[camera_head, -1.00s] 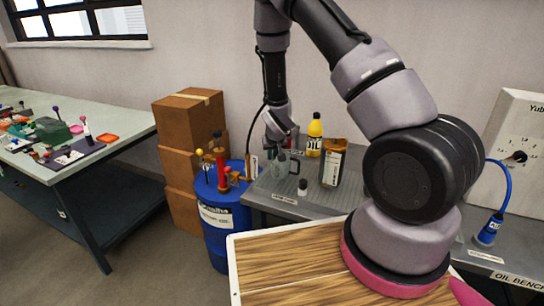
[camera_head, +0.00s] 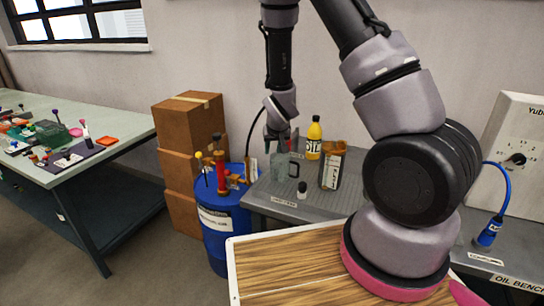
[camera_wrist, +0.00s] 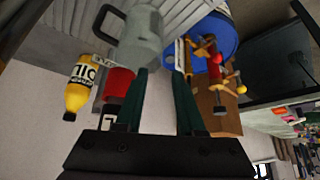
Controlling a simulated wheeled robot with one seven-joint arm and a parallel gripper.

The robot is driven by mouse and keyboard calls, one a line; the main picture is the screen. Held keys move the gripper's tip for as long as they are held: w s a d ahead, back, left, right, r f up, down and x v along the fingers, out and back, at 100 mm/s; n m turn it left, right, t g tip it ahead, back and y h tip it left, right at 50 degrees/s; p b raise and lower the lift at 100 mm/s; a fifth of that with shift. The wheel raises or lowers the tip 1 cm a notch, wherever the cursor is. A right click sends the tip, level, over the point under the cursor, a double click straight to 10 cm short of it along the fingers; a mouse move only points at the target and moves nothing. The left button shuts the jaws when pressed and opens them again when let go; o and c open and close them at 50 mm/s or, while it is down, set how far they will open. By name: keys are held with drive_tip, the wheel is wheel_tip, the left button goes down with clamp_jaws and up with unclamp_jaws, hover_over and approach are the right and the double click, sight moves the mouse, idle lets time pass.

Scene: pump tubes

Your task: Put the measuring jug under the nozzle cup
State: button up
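The measuring jug (camera_head: 279,168) is a grey-green translucent vessel with a dark handle on its right, upright at the left end of the grey bench. In the wrist view the jug (camera_wrist: 142,38) is just beyond my fingertips, largely toward the left finger. My gripper (camera_head: 281,143) points down over the jug. In the wrist view my gripper (camera_wrist: 161,76) has its two dark green fingers apart, with no clear grip on the jug. A red hand pump (camera_head: 220,175) with brass fittings stands on the blue drum (camera_head: 217,222). I cannot make out the nozzle cup with certainty.
Cardboard boxes (camera_head: 188,122) are stacked behind the drum. A wooden-topped surface (camera_head: 285,270) lies in front.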

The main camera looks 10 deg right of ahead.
drive_tip(key=s+d+r+m+y, duration=0.15)
drive_tip(key=s+r, duration=0.25)
drive_tip(key=r, duration=0.8)
drive_tip(key=s+d+r+m, duration=0.15)
drive_tip(key=s+r, duration=0.35)
drive_tip(key=r, duration=0.7)
drive_tip(key=s+d+r, duration=0.3)
drive_tip(key=s+r, duration=1)
drive_tip(key=s, duration=0.5)
drive_tip(key=shift+d+m+t+y, duration=0.15)
drive_tip(key=shift+m+t+y, duration=0.25)
drive_tip(key=shift+y, duration=0.05)
